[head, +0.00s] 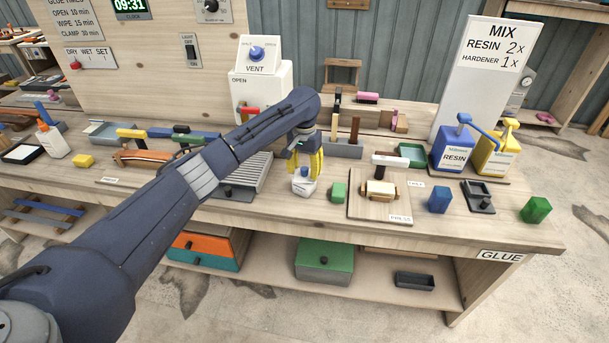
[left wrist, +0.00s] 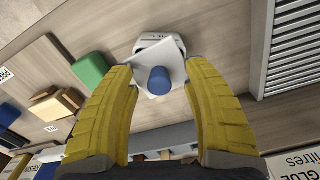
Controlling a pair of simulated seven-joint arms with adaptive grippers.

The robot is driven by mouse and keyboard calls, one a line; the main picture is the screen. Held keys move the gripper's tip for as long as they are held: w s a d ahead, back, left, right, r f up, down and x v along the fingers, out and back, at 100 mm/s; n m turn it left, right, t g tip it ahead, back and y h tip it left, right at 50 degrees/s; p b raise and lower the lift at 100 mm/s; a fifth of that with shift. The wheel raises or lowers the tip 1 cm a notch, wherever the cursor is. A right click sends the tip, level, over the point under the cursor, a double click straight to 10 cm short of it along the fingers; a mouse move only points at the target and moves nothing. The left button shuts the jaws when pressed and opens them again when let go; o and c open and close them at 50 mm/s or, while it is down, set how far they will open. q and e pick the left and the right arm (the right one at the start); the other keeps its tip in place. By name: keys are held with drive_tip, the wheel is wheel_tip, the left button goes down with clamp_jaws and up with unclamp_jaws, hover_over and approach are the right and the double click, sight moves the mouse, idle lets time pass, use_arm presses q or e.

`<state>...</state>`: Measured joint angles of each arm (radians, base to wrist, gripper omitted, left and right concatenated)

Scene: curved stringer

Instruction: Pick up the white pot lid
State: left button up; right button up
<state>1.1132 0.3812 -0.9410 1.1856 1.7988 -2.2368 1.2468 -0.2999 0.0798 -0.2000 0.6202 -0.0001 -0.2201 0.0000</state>
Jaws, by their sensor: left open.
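The white pot lid (left wrist: 152,62) has a blue knob (left wrist: 158,80) and sits on a small white pot (head: 303,186) on the workbench. My left gripper (head: 304,164) has yellow fingers and points down over the pot. In the left wrist view the two fingers (left wrist: 160,72) are open, one on each side of the lid and knob. I cannot tell whether either finger touches the lid. In the head view the fingers partly hide the lid and knob. My right gripper is in neither view.
A green block (head: 339,193) stands close right of the pot, beside a wooden board (head: 365,208) with a clamp-like tool. A grey ribbed tray (head: 246,178) lies to the left. Blue (head: 452,150) and yellow (head: 494,152) dispensers stand at right.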

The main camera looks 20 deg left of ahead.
use_arm(q)
drive_tip(key=shift+f, duration=0.15)
clamp_jaws()
idle(0.4)
